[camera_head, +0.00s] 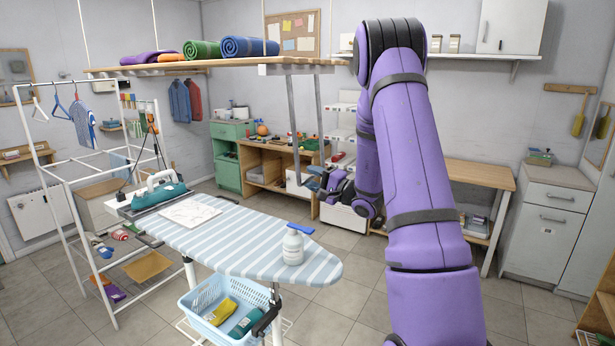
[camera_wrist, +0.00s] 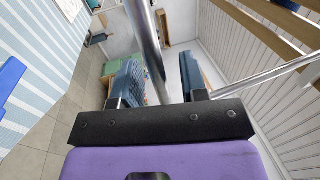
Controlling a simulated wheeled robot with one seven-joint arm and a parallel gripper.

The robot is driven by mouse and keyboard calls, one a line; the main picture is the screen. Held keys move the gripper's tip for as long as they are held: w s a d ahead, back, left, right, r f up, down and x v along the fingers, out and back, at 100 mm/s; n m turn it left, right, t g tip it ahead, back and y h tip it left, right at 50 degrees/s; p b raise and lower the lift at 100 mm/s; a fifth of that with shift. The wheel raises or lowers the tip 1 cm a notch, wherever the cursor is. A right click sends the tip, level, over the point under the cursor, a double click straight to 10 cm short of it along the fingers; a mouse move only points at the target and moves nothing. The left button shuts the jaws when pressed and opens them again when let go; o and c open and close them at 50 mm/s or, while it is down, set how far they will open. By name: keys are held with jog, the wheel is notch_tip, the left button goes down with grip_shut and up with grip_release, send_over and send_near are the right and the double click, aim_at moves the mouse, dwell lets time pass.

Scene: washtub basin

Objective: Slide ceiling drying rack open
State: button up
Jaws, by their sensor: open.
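The ceiling drying rack (camera_head: 225,67) is a slatted wooden shelf hung on thin white rods at the top of the head view. A grey metal U-shaped handle (camera_head: 291,115) hangs down from its right part. My gripper (camera_head: 323,182) is at the low end of this handle. In the wrist view, the handle's metal bar (camera_wrist: 147,35) runs between the two blue fingers of my gripper (camera_wrist: 160,65). The fingers are apart, with a visible gap beside the bar. My arm hides part of the rack's right end, and I cannot tell whether the bar touches a finger.
Rolled towels (camera_head: 250,46) lie on the rack. An ironing board (camera_head: 225,240) with an iron (camera_head: 160,192) and a white bottle (camera_head: 293,248) stands in front. A white clothes frame (camera_head: 75,180) is at left. A wooden workbench (camera_head: 262,165) stands behind the gripper.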

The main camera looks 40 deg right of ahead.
jog(key=v, duration=0.8)
jog(key=shift+s, duration=0.3)
jog(key=shift+d+f, duration=0.1)
jog(key=s+a+r+n+g+y, duration=0.2)
jog(key=a+r+n+g, duration=0.15)
jog(key=a, duration=0.45)
jog(key=s+a+r+n+g+y, duration=0.25)
jog(key=a+g, duration=0.25)
jog(key=a, duration=0.3)
jog(key=s+a+r+n+g+y, duration=0.2)
jog(key=a+r+g, duration=0.25)
jog(key=a, duration=0.35)
jog(key=s+a+n+g+h, duration=0.4)
jog(key=s+a+g+h, duration=0.15)
jog(key=s, duration=0.55)
jog(key=s+r+n+t+h, duration=0.1)
jog(key=s+r+t+h, duration=0.1)
jog(key=s+h, duration=0.2)
jog(key=s+d+r+n+t+h, duration=0.1)
jog(key=s+r+t+h, duration=0.1)
jog(key=s+t+h, duration=0.1)
jog(key=shift+s+h, duration=0.5)
jog(key=shift+s, duration=0.2)
